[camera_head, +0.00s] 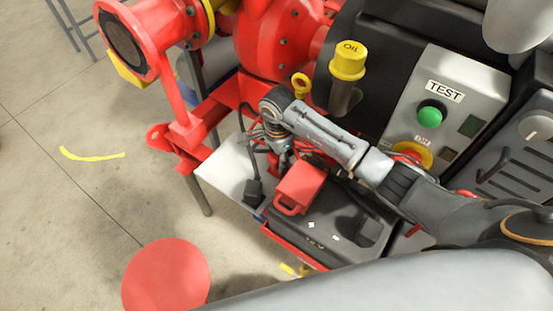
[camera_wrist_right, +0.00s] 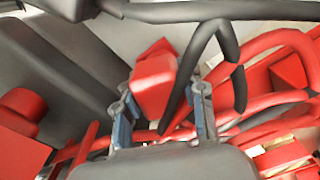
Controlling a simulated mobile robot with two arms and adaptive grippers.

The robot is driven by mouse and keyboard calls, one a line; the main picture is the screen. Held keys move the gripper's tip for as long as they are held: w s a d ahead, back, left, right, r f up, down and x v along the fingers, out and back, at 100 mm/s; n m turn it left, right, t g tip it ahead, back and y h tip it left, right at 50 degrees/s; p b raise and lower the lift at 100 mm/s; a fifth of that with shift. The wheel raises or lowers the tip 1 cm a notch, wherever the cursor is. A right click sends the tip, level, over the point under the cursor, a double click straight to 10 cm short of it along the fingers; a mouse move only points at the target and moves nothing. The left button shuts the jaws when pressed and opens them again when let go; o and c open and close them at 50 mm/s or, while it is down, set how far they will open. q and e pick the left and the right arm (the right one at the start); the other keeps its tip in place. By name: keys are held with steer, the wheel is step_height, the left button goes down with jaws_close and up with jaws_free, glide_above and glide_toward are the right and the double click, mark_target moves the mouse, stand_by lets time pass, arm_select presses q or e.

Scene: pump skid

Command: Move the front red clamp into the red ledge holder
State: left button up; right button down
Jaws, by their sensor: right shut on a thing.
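In the head view the held clamp is mostly hidden by the gripper and cables. A red block (camera_head: 301,185) with a loop-shaped front sits just below the gripper, over the black box. I cannot tell for sure which red part is the ledge holder. My left gripper is not in view.
A black clip-like piece (camera_head: 254,191) hangs on a cable by the pale plate (camera_head: 225,172). The red pump (camera_head: 275,40), yellow oil cap (camera_head: 348,61) and grey TEST panel (camera_head: 445,100) stand behind. A red disc (camera_head: 165,277) is at lower left; floor beyond is clear.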

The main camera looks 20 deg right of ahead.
steer(key=c, duration=0.7)
jaws_free()
steer(key=shift+s+f, duration=0.1)
steer(key=shift+f, duration=0.15)
steer(key=shift+r, duration=0.15)
steer(key=shift+r, duration=0.25)
steer(key=r, duration=0.6)
steer(key=shift+s+a+r, duration=0.35)
steer(key=shift+s+a, duration=0.05)
steer(key=shift+s+d+r, duration=0.1)
steer(key=shift+s+r, duration=0.05)
steer(key=shift+r, duration=0.55)
